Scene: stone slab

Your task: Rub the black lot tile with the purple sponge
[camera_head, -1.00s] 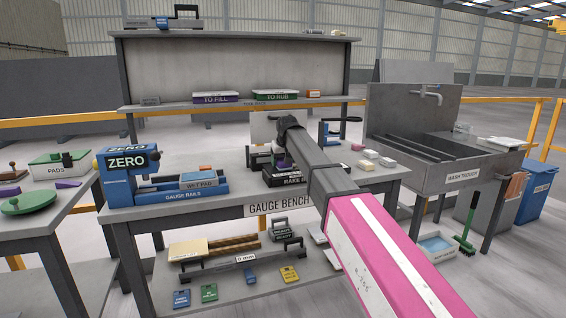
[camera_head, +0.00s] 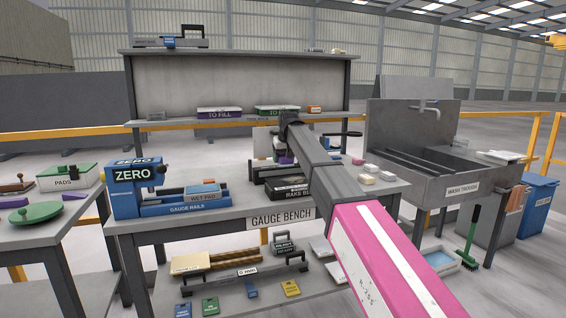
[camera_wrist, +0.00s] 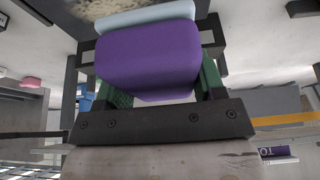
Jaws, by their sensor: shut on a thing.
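My gripper (camera_wrist: 152,48) shows in the wrist view with its green fingers on either side of the purple sponge (camera_wrist: 148,62), shut on it. The sponge has a pale blue layer along its far edge. In the head view my arm reaches over the gauge bench (camera_head: 225,216), and its forward links hide most of the gripper. I cannot make out a black lot tile for certain. A black box with a label starting "RAKE" (camera_head: 288,190) sits on the bench behind my arm, partly covered by it.
The blue gauge rails (camera_head: 185,208) with a wet pad and ZERO block stand at the bench's left. Pale blocks (camera_head: 368,179) lie right of my arm. A shelf (camera_head: 180,121) with TO FILL and TO RUB trays rises behind. The wash trough (camera_head: 440,185) stands right.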

